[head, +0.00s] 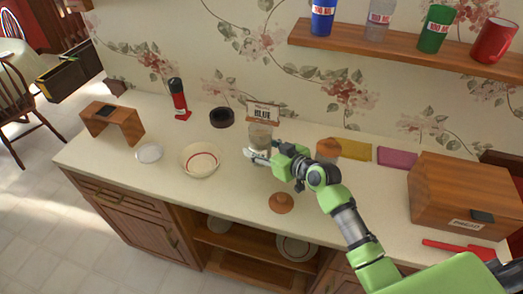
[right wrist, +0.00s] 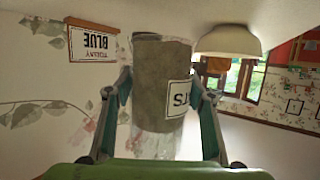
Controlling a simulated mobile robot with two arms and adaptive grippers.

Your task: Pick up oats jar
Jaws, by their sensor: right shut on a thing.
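The oats jar (head: 260,135) is a clear jar with greyish-brown contents, near the back of the counter in the head view. In the right wrist view the jar (right wrist: 160,85) fills the middle, upside down in the picture, with a white label partly showing "TS". My right gripper (head: 256,156) has its fingers on both sides of the jar and is shut on it. The fingers also show in the right wrist view (right wrist: 160,100). I cannot tell whether the jar touches the counter. My left gripper is not in view.
A "BLUE" sign (head: 263,110) is behind the jar. A bowl (head: 201,172), a black ring (head: 221,117) and a red-black bottle (head: 178,100) stand left. A brown lid (head: 281,203) lies in front. An orange-brown container (head: 328,149) and a wooden box (head: 462,190) stand right.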

